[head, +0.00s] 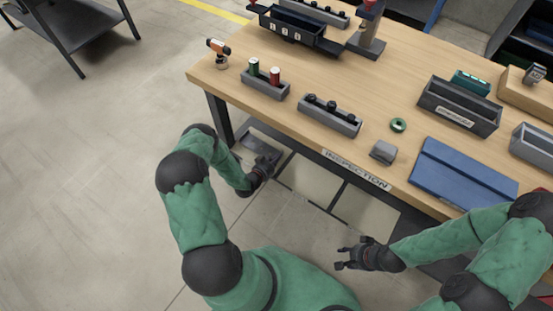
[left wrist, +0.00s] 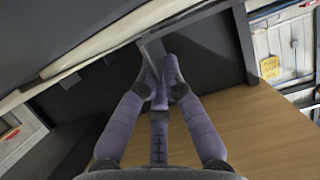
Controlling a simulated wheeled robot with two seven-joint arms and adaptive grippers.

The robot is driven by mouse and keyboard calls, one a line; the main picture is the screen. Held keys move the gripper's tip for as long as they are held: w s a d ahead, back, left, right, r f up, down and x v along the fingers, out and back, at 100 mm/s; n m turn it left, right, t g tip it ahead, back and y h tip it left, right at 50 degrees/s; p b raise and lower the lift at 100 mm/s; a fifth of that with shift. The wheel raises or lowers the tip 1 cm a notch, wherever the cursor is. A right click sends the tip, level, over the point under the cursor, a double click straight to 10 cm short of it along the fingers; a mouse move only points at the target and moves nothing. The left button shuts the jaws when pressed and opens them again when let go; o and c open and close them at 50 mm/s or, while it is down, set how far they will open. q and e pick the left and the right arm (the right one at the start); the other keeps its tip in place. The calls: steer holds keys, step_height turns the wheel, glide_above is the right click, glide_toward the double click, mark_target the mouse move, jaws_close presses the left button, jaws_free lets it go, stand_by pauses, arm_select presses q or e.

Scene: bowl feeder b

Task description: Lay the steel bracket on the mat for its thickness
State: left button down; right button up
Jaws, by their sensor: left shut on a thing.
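My left gripper (head: 268,163) is in front of the bench's near edge, left of the INSPECTION label. In the left wrist view the fingers (left wrist: 158,75) are closed together on a grey metal piece (left wrist: 153,48), which I take to be the steel bracket. The fingers hide much of it, and its thickness cannot be read. A blue, flat, mat-like panel (head: 462,174) lies at the bench's front right, with a line across it. My right gripper (head: 343,254) hangs in front of the bench, fingers spread and empty.
The wooden bench (head: 235,78) carries a grey rounded block (head: 383,152), a green ring (head: 398,125), a bin with dark parts (head: 330,117), a bin with red and green cylinders (head: 265,84) and a dark labelled bin (head: 459,108). Clear wood lies around the ring.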

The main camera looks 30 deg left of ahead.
arm_select(q)
steer(key=shift+f, duration=0.1)
steer(key=c, duration=1.8)
jaws_free()
steer(key=shift+f, duration=0.15)
steer(key=o, duration=0.4)
